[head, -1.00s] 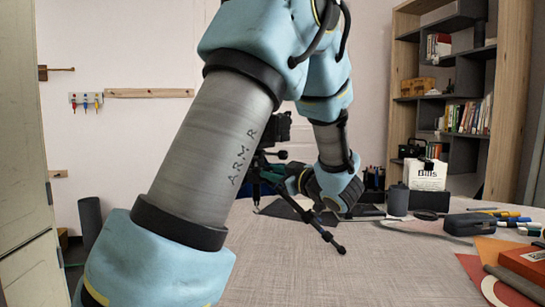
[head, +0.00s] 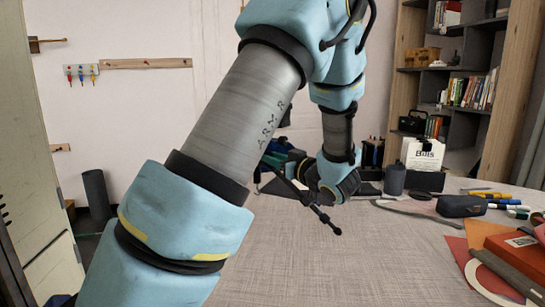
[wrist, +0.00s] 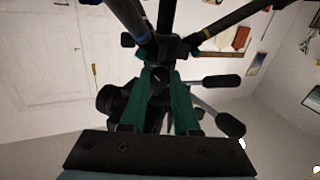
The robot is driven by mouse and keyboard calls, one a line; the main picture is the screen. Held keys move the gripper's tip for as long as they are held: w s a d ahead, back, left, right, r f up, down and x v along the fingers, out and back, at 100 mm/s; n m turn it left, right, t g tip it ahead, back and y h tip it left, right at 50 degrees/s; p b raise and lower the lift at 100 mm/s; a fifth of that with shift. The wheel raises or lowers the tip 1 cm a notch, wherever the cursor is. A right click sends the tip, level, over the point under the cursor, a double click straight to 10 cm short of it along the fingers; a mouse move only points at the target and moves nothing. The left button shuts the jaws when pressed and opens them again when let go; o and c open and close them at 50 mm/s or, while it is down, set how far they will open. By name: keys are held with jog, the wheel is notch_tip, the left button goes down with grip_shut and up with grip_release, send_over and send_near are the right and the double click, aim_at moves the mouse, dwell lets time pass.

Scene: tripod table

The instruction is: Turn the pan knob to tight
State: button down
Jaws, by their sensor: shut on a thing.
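The black tripod is mostly hidden behind my arm in the head view, where one leg (head: 322,216) reaches down to the table. In the wrist view its column (wrist: 166,18) and splayed legs show at the top. Two dark handles stick out to the right, an upper one (wrist: 222,80) and a lower one (wrist: 230,124). A bulky black body (wrist: 112,100) sits left of the fingers. My gripper (wrist: 158,74) has its green fingers shut on a small dark part at the tripod head, seemingly the pan knob. The fingertips largely cover it, and its setting cannot be read.
The grey cloth-covered table (head: 320,265) is clear in front. On its right are a dark case (head: 461,206), markers, an orange box (head: 515,250) and papers. A dark canister (head: 394,180) and a white bag (head: 424,155) stand behind. A shelf (head: 395,100) rises at the back right.

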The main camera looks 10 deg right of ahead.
jog(key=c, duration=0.9)
grip_release()
jog(key=v, duration=1.1)
jog(key=shift+b, duration=0.4)
